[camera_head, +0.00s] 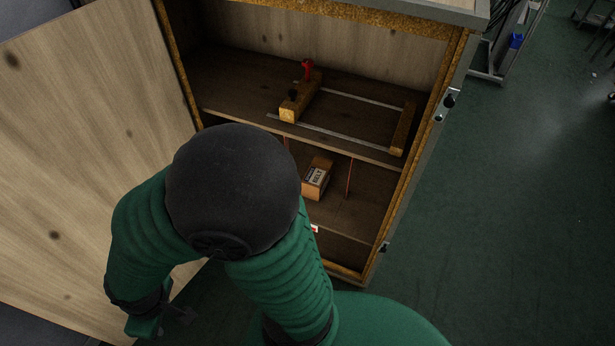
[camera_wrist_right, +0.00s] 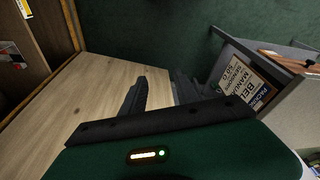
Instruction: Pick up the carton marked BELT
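A small brown carton (camera_head: 317,178) with a white label sits on the lower shelf of the open wooden cabinet (camera_head: 402,215). The label's print is too small to read, so I cannot confirm BELT. My right gripper (camera_wrist_right: 160,77) is open and empty in the right wrist view, with the wooden door behind its fingers. In the head view my right arm arches across the front of the cabinet. Its hand (camera_head: 150,324) is low at left, by the door, well away from the carton. My left gripper is not in view.
The cabinet door (camera_head: 85,140) stands open at left. A thin upright divider (camera_head: 349,178) is right of the carton. The upper shelf holds a wooden frame (camera_head: 298,100) with a red part. A lettered sign (camera_wrist_right: 247,82) shows on a grey unit.

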